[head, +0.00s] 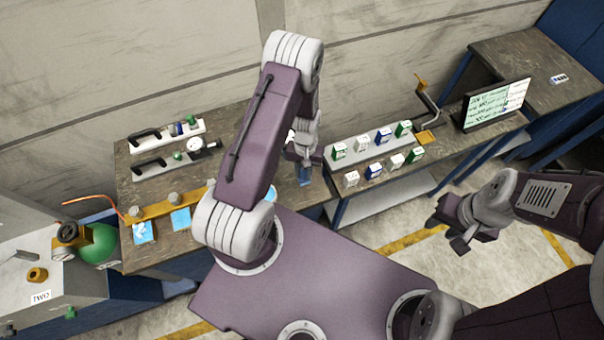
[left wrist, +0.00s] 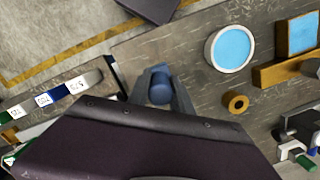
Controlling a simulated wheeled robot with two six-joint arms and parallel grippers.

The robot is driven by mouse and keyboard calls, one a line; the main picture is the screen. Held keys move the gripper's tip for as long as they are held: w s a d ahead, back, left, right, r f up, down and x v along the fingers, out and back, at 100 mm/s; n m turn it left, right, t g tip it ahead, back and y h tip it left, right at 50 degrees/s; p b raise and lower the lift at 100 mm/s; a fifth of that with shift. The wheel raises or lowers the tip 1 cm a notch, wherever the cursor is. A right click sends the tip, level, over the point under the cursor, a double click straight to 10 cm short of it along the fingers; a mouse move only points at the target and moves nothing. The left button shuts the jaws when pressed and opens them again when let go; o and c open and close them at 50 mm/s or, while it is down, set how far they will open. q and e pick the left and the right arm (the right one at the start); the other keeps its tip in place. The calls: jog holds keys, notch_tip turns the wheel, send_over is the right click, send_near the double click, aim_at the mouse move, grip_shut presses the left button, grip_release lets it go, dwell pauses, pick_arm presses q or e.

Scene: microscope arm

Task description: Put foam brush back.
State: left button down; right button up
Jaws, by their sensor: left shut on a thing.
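My left gripper (head: 304,160) is over the wooden bench, near its right end beside the box shelf. It is shut on a small blue cylindrical thing, taken to be the foam brush (head: 305,178). In the left wrist view the blue brush (left wrist: 160,90) sits between the two finger tips, and its lower part is hidden. I cannot tell whether it touches the bench. My right gripper (head: 452,233) is empty, with its fingers apart, over the floor at the right.
A round light-blue dish (left wrist: 229,48) and a brass ring (left wrist: 236,103) are on the bench (left wrist: 190,40). A yellow rack (head: 150,210) with blue pads stands left. The grey shelf (head: 360,148) holds several labelled boxes. A monitor (head: 497,105) stands further right.

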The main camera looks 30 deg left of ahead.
aim_at(301, 178)
pick_arm(q)
jog(key=shift+a+f, duration=0.2)
jog(key=shift+a, duration=0.3)
jog(key=shift+a+f, duration=0.1)
jog(key=shift+a, duration=0.1)
jog(key=shift+s+f, duration=0.1)
jog(key=shift+s, duration=0.05)
jog(key=f+p, duration=0.1)
jog(key=f, duration=0.2)
jog(key=shift+d+f+p, duration=0.2)
jog(key=shift+f+p, duration=0.05)
jog(key=shift+p, duration=0.1)
jog(key=shift+w+a+f, duration=0.1)
jog(key=shift+w+f, duration=0.05)
jog(key=shift+w, duration=0.05)
jog(key=shift+s+f, duration=0.1)
jog(key=shift+f, duration=0.05)
jog(key=c, duration=1.4)
grip_release()
jog(key=shift+o, duration=1.3)
pick_arm(e)
jog(key=shift+s+r, duration=0.2)
jog(key=shift+r, duration=0.65)
